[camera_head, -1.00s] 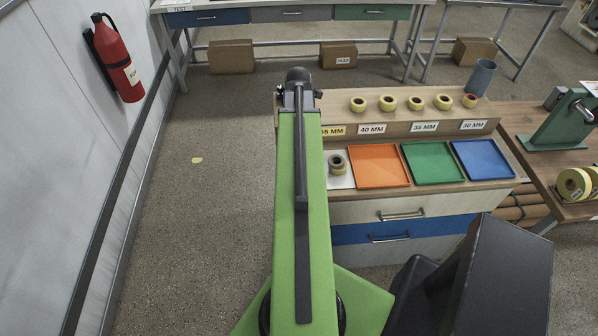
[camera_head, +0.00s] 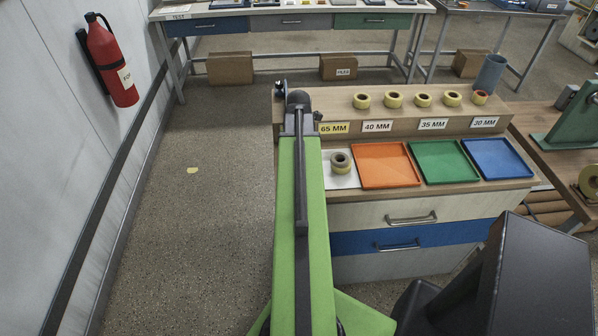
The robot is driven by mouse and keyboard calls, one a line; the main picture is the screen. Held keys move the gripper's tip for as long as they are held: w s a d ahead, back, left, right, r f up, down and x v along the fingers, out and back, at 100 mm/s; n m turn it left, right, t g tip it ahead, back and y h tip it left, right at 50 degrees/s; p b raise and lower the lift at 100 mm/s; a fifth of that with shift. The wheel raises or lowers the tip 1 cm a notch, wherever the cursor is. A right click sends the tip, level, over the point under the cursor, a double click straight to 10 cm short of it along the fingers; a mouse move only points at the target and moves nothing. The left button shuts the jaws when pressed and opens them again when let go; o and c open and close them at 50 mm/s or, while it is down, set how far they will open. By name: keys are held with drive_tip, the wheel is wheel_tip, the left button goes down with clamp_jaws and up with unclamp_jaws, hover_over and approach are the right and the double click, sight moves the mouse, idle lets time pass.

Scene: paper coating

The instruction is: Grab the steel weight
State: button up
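I cannot make out a steel weight for certain in the head view. A small dark and light object (camera_head: 281,86) shows at the left end of the raised wooden shelf, just beyond my arm's tip; I cannot tell whether it is the weight or part of my gripper. My green arm reaches forward to that shelf end, beside the 65 MM label (camera_head: 334,128). The dark wrist (camera_head: 298,98) at its tip is in view, but the fingers are hidden or too small to tell apart.
Below are a roll (camera_head: 340,162) on a white sheet, and orange (camera_head: 386,165), green (camera_head: 443,161) and blue (camera_head: 497,159) trays. Open floor lies left, toward the wall with a fire extinguisher (camera_head: 111,62).

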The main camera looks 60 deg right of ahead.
clamp_jaws()
idle(0.5)
